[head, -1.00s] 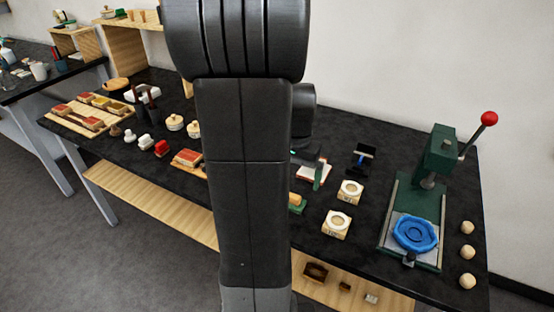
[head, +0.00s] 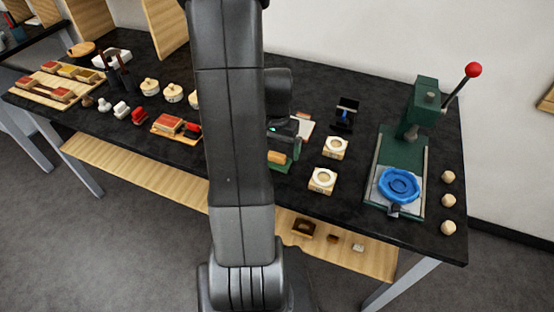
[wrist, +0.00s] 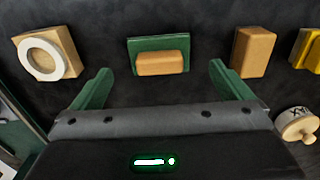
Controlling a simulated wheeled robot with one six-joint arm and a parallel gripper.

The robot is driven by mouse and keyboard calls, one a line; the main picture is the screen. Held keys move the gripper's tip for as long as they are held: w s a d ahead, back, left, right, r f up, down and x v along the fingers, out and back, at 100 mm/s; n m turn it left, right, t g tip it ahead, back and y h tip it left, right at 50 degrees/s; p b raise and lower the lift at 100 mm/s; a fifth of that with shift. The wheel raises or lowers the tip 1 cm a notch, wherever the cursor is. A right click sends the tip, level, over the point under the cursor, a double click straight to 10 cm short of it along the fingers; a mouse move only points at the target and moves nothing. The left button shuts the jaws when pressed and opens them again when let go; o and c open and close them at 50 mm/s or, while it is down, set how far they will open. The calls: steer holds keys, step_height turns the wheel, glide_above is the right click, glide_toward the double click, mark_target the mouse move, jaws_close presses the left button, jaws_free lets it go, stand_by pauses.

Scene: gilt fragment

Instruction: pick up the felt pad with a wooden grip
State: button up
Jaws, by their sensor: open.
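The felt pad (wrist: 137,44), green with a tan wooden grip (wrist: 163,63) on top, lies flat on the dark bench near the top middle of the wrist view. It also shows in the head view, partly hidden, as a wooden grip (head: 278,157) with green around it. My gripper (wrist: 160,69) has two green fingers spread wide and empty. In the wrist view the pad appears between and just beyond the fingertips. I cannot tell the height of the fingers above the bench.
In the wrist view, a block with a white ring (wrist: 48,57) stands left of the pad and a plain wooden block (wrist: 252,52) right of it. A round-knobbed lid (wrist: 297,125) is at lower right. The green press (head: 404,150) stands at the bench's right.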

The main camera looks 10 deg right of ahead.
mark_target(277, 154)
steer(key=shift+f, duration=2)
steer(key=shift+c, duration=0.5)
steer(key=c, duration=1)
